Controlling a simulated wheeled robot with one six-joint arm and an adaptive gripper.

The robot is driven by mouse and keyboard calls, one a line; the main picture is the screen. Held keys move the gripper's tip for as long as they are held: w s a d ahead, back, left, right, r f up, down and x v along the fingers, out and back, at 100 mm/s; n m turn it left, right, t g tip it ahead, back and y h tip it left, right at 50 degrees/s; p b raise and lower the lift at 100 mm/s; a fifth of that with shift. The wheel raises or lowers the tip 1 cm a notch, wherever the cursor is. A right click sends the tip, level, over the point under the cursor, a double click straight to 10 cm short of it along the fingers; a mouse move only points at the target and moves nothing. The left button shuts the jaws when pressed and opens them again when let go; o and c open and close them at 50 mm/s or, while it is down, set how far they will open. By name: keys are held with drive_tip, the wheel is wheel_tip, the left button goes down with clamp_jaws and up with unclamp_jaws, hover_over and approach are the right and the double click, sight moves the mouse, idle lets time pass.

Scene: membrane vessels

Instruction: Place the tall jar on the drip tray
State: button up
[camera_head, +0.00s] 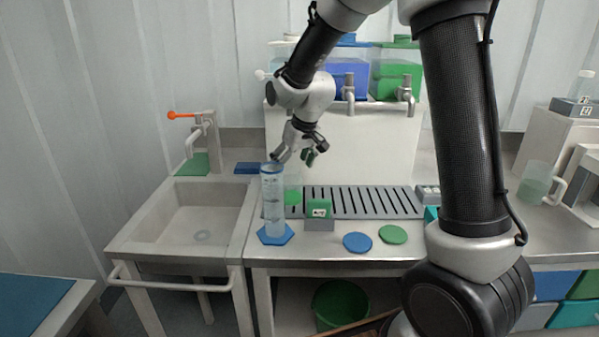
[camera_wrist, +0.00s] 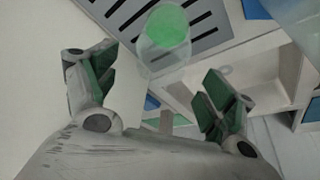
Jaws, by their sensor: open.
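The tall jar (camera_head: 273,205) is a clear upright cylinder with a blue rim and marks on its side.
A small clear vessel with green (camera_head: 293,194) stands at the tray's left end, close to the jar. Blue (camera_head: 357,242) and green (camera_head: 393,234) discs lie at the front. A sink (camera_head: 200,220) is left.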

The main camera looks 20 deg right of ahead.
drive_tip(key=s+d+r+m, duration=0.1)
drive_tip(key=s+d+r, duration=0.4)
drive_tip(key=s, duration=0.2)
drive_tip(key=s+d+r+m, duration=0.1)
drive_tip(key=s+d+r, duration=0.45)
drive_tip(key=s, duration=0.25)
drive_tip(key=s+d+m, duration=0.1)
drive_tip(key=s+d, duration=0.1)
drive_tip(key=s, duration=0.7)
drive_tip(key=s+d+r+h, duration=0.1)
drive_tip(key=s+d, duration=0.2)
drive_tip(key=s, duration=0.5)
drive_tip(key=shift+s+r+m, duration=0.25)
drive_tip(key=shift+s+m, duration=0.15)
